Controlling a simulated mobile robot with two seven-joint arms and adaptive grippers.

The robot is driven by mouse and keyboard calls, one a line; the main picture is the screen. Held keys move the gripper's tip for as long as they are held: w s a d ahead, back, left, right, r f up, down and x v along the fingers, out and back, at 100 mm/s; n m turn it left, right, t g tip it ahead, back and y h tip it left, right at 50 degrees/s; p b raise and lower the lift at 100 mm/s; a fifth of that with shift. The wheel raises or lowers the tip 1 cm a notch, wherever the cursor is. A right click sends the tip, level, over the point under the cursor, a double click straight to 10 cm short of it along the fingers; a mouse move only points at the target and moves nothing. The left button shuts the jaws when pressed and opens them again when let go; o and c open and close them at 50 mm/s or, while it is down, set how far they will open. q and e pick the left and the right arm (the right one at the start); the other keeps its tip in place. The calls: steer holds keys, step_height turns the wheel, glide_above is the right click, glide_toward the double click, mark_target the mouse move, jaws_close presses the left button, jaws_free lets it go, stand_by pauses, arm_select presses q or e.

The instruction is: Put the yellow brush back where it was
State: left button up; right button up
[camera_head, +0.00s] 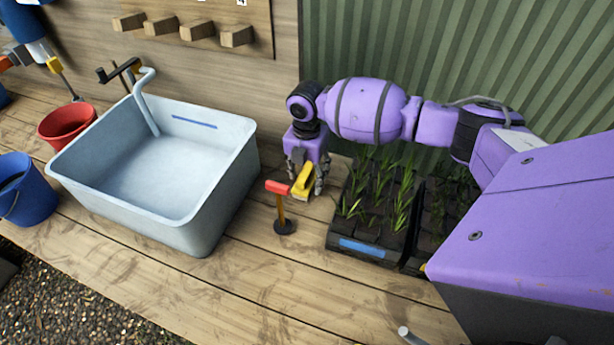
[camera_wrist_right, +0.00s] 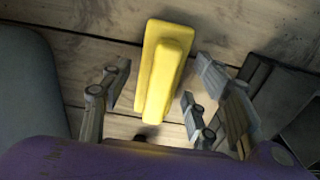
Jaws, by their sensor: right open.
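The yellow brush (camera_head: 303,182) is at the back of the wooden bench, between the sink and the plant trays. My right gripper (camera_head: 307,178) is above the brush, pointing down with its fingers open. In the right wrist view the brush (camera_wrist_right: 163,70) lies lengthwise between the two spread fingers (camera_wrist_right: 158,90), with a gap on each side. Whether the brush rests fully on the bench is hard to tell. My left gripper is not in view.
A red-topped stand (camera_head: 279,205) with a round black base is close beside the brush. The pale sink (camera_head: 215,215) is left, plant trays (camera_head: 365,248) right. Wooden pegs (camera_head: 197,30) project from a wall board.

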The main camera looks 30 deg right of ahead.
mark_target(306, 170)
step_height(306, 170, up, 11)
steer(key=shift+r, duration=0.1)
stand_by(0.5)
stand_by(0.3)
